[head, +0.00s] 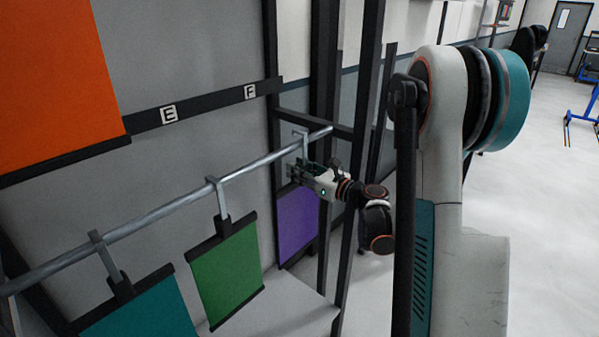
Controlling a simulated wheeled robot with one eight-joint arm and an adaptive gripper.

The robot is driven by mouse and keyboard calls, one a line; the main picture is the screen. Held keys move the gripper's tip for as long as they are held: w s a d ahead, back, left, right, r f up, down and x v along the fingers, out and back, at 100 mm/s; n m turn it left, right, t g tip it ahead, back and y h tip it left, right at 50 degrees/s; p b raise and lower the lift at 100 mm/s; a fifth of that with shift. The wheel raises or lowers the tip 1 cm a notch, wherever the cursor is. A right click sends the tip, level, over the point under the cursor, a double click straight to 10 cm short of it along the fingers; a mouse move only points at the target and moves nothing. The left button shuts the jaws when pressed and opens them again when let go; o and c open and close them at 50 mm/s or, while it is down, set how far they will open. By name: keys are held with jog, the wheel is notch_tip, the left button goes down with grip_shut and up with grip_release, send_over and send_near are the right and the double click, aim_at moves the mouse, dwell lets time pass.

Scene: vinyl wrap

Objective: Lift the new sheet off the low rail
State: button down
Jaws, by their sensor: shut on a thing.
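A low metal rail (165,209) runs along the wall from the lower left to the centre. Three sheets show on it: a teal sheet (145,315), a green sheet (228,275) and a purple sheet (297,222). The teal and green sheets hang by grey hooks. My gripper (303,172) is at the top of the purple sheet, near the rail's far end, and is shut on it. The purple sheet's hook (302,142) is still at the rail. My gripper hides the sheet's top edge. No marking shows which sheet is the new one.
An orange sheet (60,75) hangs higher at the upper left. A dark strip with labels E (168,114) and F (250,92) runs above the rail. Dark upright posts (352,140) stand close to my gripper. Open floor (545,200) lies to the right.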

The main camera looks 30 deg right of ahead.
jog(key=shift+s+r, duration=0.1)
jog(key=shift+s, duration=0.05)
jog(key=b+v, duration=0.2)
jog(key=v, duration=1)
jog(key=shift+s, duration=0.35)
dwell(0.7)
jog(key=shift+d+r, duration=0.1)
jog(key=shift+d, duration=0.05)
